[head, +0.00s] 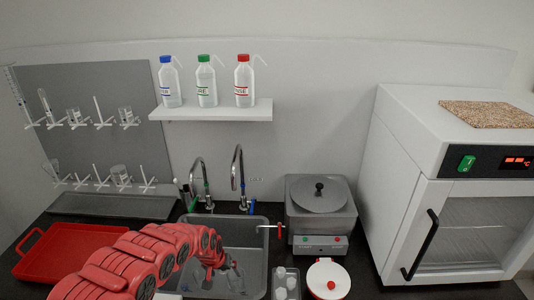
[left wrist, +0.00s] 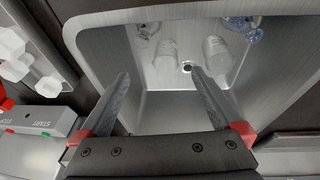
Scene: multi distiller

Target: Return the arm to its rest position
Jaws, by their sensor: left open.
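My left arm, red and segmented, reaches from the lower left over the sink in the head view. Its left gripper (head: 228,268) is above the grey metal sink (head: 258,222), partly hidden by the arm. In the left wrist view the left gripper (left wrist: 159,75) has its two fingers wide apart, with nothing between them. The sink (left wrist: 290,85) lies below the fingers, with a round drain (left wrist: 187,68) and several clear glass pieces (left wrist: 216,48) in it. My right gripper is not in view.
Two taps (head: 238,170) rise behind the sink. A grey heating bath (head: 322,215) with a lid, a white-and-red round container (head: 328,280) and an oven (head: 445,190) stand to the right. A red tray (head: 60,247) lies left. Three wash bottles (head: 206,88) stand on a shelf.

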